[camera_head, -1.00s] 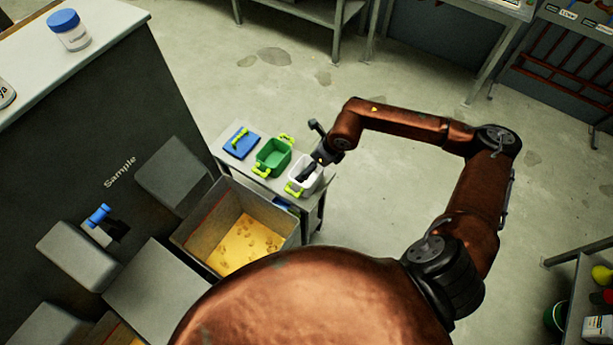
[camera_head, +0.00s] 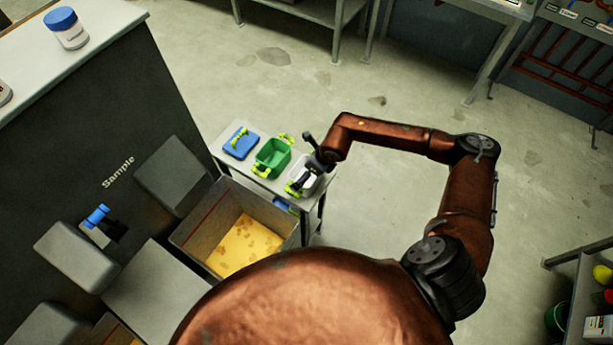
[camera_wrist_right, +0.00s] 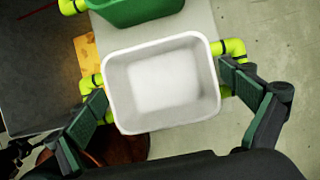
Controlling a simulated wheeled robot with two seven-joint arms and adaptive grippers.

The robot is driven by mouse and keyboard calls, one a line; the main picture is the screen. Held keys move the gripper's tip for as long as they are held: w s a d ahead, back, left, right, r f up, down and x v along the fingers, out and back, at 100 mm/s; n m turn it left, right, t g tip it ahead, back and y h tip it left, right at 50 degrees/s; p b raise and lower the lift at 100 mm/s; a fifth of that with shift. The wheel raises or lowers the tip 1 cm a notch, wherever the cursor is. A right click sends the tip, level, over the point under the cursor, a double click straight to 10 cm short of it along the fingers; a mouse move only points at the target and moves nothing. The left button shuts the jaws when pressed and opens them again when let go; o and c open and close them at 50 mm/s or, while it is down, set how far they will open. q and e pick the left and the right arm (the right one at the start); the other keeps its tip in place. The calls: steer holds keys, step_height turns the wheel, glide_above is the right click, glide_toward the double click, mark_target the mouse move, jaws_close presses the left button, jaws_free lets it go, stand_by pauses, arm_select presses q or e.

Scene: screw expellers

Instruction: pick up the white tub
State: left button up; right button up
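The white tub (camera_head: 308,183) stands on the small grey table beside the green tub, partly hidden by my right gripper in the head view. In the right wrist view the white tub (camera_wrist_right: 160,80) is seen from above, empty, with yellow-green handles on its left and right sides. My right gripper (camera_wrist_right: 165,92) is spread wide, one finger beside each handle; whether the fingers touch the handles I cannot tell. In the head view my right gripper (camera_head: 303,180) is over the tub. My left gripper is not in view.
The small table (camera_head: 257,183) also holds the green tub (camera_head: 272,154) and a blue lid-like item (camera_head: 241,143) with a yellow-green handle. A grey bin (camera_head: 205,232) with yellow contents stands in front. A counter (camera_head: 110,25) is at the left.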

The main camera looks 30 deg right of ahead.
steer(key=c, duration=1)
